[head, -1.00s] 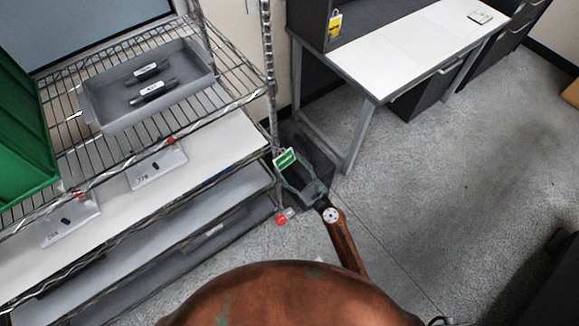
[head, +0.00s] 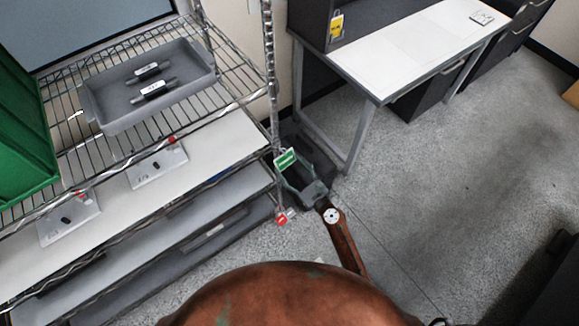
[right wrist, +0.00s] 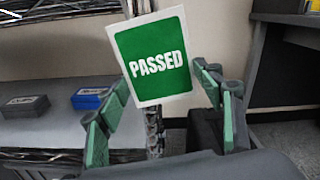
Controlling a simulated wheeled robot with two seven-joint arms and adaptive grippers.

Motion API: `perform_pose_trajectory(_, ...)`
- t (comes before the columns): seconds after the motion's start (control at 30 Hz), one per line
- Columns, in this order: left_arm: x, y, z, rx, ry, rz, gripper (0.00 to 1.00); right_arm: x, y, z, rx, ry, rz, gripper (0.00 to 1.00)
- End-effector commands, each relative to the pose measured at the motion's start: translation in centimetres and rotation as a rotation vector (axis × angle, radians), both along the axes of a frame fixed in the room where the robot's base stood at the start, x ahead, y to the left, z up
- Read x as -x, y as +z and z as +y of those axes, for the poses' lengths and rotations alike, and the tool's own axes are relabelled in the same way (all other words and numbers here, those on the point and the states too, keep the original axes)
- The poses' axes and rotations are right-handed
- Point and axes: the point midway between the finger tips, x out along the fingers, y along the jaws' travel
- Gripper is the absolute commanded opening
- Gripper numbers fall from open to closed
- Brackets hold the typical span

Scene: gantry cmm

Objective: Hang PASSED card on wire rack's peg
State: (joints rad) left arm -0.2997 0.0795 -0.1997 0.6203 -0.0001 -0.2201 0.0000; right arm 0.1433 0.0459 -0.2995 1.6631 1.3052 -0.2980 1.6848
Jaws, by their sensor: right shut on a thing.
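The green-and-white PASSED card (head: 286,159) is by the wire rack's right front post. My right gripper (head: 297,176) is shut on the card, whose lower part is between the fingers in the right wrist view (right wrist: 160,82). The wire rack (head: 130,150) fills the left of the head view. I cannot make out the peg at the card's top. My left gripper is not in view.
A red tag (head: 281,218) hangs low at the rack post. A grey tray (head: 110,117) and a green bin (head: 25,140) sit on the rack. A desk (head: 410,50) with a yellow card (head: 336,27) stands at the right. Floor between is clear.

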Motion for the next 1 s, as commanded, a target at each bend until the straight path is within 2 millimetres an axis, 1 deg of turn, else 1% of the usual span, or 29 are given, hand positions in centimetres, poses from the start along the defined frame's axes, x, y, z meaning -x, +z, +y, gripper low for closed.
perform_pose_trajectory(0.03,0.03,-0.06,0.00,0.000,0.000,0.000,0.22,0.22,-0.94,-0.29,0.008,-0.001,0.013,0.62)
perform_pose_trajectory(0.3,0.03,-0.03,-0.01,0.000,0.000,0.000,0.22,0.14,-0.58,-0.16,0.005,-0.001,0.007,0.81)
perform_pose_trajectory(0.33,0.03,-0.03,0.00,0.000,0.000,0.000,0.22,0.13,-0.56,-0.14,0.005,-0.001,0.007,0.82)
perform_pose_trajectory(0.5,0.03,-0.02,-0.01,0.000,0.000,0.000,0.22,0.11,-0.44,-0.11,0.004,-0.001,0.006,0.82)
perform_pose_trajectory(0.63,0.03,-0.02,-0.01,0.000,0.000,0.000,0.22,0.10,-0.39,-0.10,0.004,0.000,0.005,0.75)
perform_pose_trajectory(1.0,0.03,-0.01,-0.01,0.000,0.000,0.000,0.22,0.08,-0.31,-0.08,0.003,0.000,0.004,0.75)
